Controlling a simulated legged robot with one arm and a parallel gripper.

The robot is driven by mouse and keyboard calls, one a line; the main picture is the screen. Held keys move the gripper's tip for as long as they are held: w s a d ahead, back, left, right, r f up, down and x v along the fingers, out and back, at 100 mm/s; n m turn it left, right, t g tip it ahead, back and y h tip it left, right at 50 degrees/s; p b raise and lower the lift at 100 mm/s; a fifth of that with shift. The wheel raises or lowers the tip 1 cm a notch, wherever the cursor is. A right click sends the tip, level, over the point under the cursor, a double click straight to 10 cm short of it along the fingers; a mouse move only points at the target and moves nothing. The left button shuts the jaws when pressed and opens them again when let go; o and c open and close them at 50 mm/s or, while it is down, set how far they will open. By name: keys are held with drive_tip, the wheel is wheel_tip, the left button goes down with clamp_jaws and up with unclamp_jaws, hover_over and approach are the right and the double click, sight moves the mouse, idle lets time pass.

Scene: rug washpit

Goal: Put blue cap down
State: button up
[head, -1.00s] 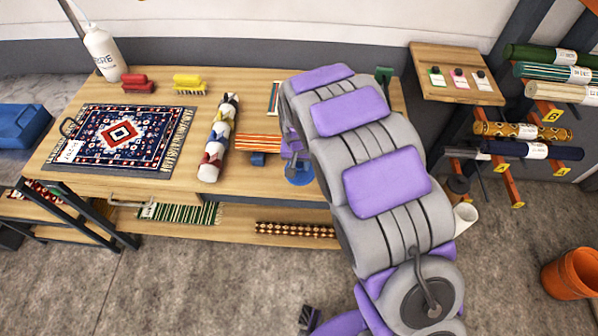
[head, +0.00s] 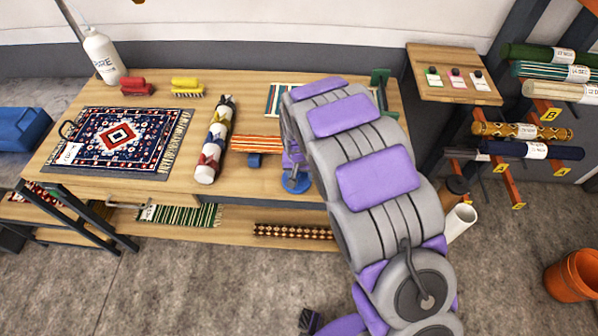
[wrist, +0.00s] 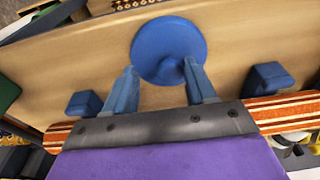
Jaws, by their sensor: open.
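The blue cap (head: 297,184) is a round disc with a small knob, at the front edge of the wooden bench. It also shows in the wrist view (wrist: 166,40), face-on against the bench top, and appears to rest there. My gripper (wrist: 161,72) is open, its two blue fingers apart and pointing at the cap's near rim. The knob lies close to the right finger; I cannot tell whether they touch. In the head view my arm hides part of the gripper (head: 293,162).
An orange-striped roll (head: 257,144) with blue end blocks lies left of the gripper. A tied rolled rug (head: 214,140), patterned rug (head: 118,138), red brush (head: 137,86), yellow brush (head: 187,86) and white bottle (head: 104,58) are on the bench (head: 185,190). Rolls hang at right.

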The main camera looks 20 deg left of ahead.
sight(300, 185)
drive_tip(key=shift+s+a+r, duration=0.1)
drive_tip(key=shift+a+r, duration=0.25)
drive_tip(key=shift+r, duration=0.2)
wheel_tip(300, 185, up, 10)
drive_tip(key=s+d+p, duration=0.1)
drive_tip(key=s+p, duration=0.1)
drive_tip(key=s+d+r+m+g, duration=0.1)
drive_tip(key=s+d+r, duration=0.45)
drive_tip(key=d, duration=0.45)
drive_tip(key=s+d+r+m+g, duration=0.1)
drive_tip(key=s+d+r, duration=0.4)
drive_tip(key=d, duration=0.5)
drive_tip(key=s+d+r, duration=0.2)
drive_tip(key=s+d, duration=0.3)
drive_tip(key=s, duration=0.5)
drive_tip(key=s+d+r+g, duration=0.1)
drive_tip(key=s+d, duration=0.4)
drive_tip(key=s, duration=0.5)
drive_tip(key=shift+s+r+m+g, duration=0.3)
drive_tip(key=shift+r+m, duration=0.1)
drive_tip(key=shift+r, duration=0.05)
drive_tip(key=shift+a, duration=0.1)
